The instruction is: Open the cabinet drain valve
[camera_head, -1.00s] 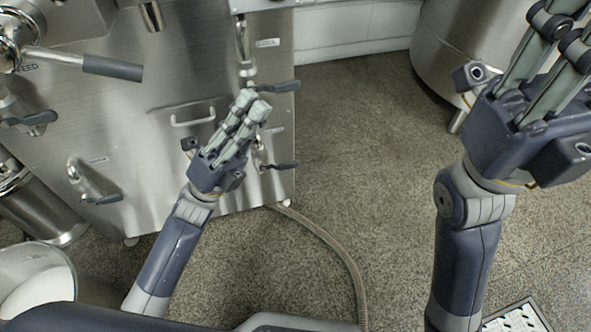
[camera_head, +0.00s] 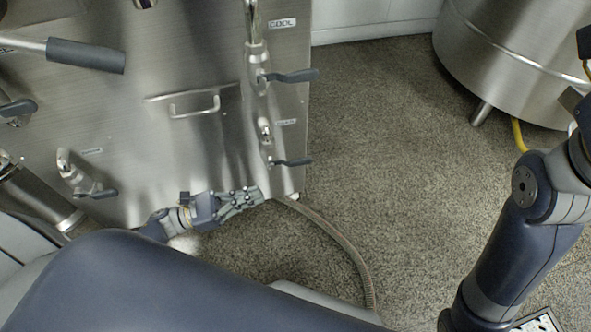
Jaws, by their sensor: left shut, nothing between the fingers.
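The steel cabinet (camera_head: 215,140) stands at the left. On its right part is a lower valve (camera_head: 265,130) beside a small label that seems to read DRAIN (camera_head: 287,122). Its dark lever handle (camera_head: 292,162) sticks out level to the right. My left gripper (camera_head: 256,194) is shut and empty, low in front of the cabinet, below and a little left of that handle, apart from it in the picture.
A COOL valve with a dark lever (camera_head: 290,75) sits just above. Another lever valve (camera_head: 95,192) and a cabinet pull handle (camera_head: 195,106) are to the left. A hose (camera_head: 335,237) runs over the floor. A steel vessel (camera_head: 510,50) stands at the upper right; floor between is clear.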

